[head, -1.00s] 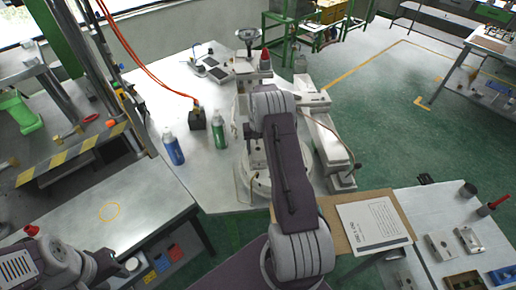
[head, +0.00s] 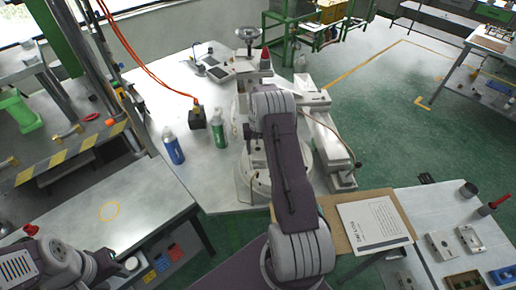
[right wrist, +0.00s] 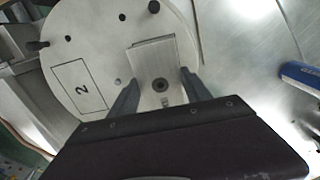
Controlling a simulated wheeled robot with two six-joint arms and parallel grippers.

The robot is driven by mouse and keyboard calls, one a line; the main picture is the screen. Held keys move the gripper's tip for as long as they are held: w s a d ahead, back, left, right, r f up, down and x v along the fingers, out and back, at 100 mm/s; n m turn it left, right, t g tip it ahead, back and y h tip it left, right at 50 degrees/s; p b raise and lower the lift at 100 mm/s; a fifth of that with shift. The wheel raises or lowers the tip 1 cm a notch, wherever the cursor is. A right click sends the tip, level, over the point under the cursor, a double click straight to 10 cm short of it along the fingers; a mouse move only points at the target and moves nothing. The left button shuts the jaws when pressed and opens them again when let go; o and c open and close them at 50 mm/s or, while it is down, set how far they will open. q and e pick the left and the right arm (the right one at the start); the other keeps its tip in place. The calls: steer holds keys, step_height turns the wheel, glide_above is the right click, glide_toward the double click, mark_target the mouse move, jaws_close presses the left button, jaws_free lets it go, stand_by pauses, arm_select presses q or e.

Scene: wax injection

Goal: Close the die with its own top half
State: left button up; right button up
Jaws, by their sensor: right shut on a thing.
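In the right wrist view, my right gripper (right wrist: 159,78) is shut on a pale metal die block (right wrist: 152,52), with one finger on each side. A dark round hole shows in the metal between the fingers. The block is over a round plate (right wrist: 95,45) marked "2". I cannot tell whether it touches what is under it, or where one die half ends and the other begins. In the head view, my right arm hides its gripper and the die at the machine (head: 325,130). My left gripper (head: 105,268) is low at the left, its jaws unclear.
Dark pegs stand on the round plate. A blue bottle (head: 173,148) and a green bottle (head: 219,131) stand left of the machine, near a dark block (head: 197,118). Metal die plates (head: 441,246) and a paper sheet (head: 375,222) lie on the right-hand table.

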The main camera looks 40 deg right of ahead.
mark_target(258, 150)
steer(key=shift+f+b, duration=0.45)
steer(key=shift+f, duration=0.2)
steer(key=o, duration=1.8)
step_height(258, 150, up, 9)
steer(key=b, duration=0.3)
steer(key=shift+f, duration=0.15)
